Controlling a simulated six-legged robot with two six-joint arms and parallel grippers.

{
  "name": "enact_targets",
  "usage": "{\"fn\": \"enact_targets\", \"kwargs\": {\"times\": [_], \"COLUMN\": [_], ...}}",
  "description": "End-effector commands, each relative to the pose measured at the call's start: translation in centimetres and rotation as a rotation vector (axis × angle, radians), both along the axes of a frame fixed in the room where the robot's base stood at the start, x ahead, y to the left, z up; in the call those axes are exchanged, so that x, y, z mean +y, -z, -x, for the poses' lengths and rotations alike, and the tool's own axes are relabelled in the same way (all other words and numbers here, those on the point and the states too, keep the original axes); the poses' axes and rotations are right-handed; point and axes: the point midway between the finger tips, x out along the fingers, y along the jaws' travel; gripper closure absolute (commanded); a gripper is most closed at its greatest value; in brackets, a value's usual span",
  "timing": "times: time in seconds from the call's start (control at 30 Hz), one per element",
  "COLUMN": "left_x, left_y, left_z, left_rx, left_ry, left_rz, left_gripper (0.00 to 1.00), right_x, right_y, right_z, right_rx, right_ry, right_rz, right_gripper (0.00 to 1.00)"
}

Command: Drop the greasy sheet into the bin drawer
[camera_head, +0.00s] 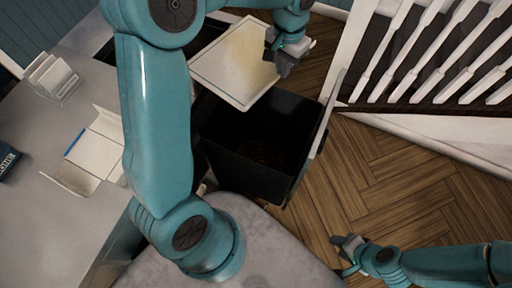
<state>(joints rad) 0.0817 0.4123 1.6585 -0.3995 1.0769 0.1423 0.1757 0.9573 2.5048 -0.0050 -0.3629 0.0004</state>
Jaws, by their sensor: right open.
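The greasy sheet (232,64) is a pale, flat square with a yellowish stain. It is tilted in the picture, at the top middle. My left gripper (284,68) is shut on the sheet's right edge. The bin drawer (240,130) stands pulled out, with a black bin and a pale front panel on its right. The sheet's lower corner appears over the bin's far rim; its height above it is hard to tell. Some dark brown matter shows at the bin's bottom. My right gripper (350,252) is open and empty, low over the floor at the lower right.
A grey counter (50,225) on the left carries an open white box (98,150), a white rack (50,78) and a dark blue box (8,160). A white railing (425,50) stands at the upper right. The wooden floor (400,180) between is clear.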

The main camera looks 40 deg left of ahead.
Motion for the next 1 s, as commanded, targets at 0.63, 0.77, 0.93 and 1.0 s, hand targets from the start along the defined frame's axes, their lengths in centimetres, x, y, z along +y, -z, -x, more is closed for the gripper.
{"fn": "enact_targets", "kwargs": {"times": [0.63,0.77,0.93,1.0], "left_x": [0.2,0.2,0.2,0.2], "left_y": [3.9,4.0,4.0,3.8], "left_z": [-0.2,-0.3,-0.3,-0.3], "left_rx": [-0.001,-0.001,-0.001,-0.002], "left_ry": [-0.001,-0.001,-0.001,-0.001], "left_rz": [0.000,0.000,0.001,0.000], "left_gripper": [0.81,0.68,0.68,0.68], "right_x": [0.0,0.0,0.0,0.0], "right_y": [3.1,3.1,3.1,3.1], "right_z": [0.0,0.0,0.0,0.0], "right_rx": [0.000,0.000,0.000,0.000], "right_ry": [0.000,0.000,0.000,0.000], "right_rz": [0.000,0.000,0.000,0.000], "right_gripper": [0.57,0.57,0.57,0.57]}}
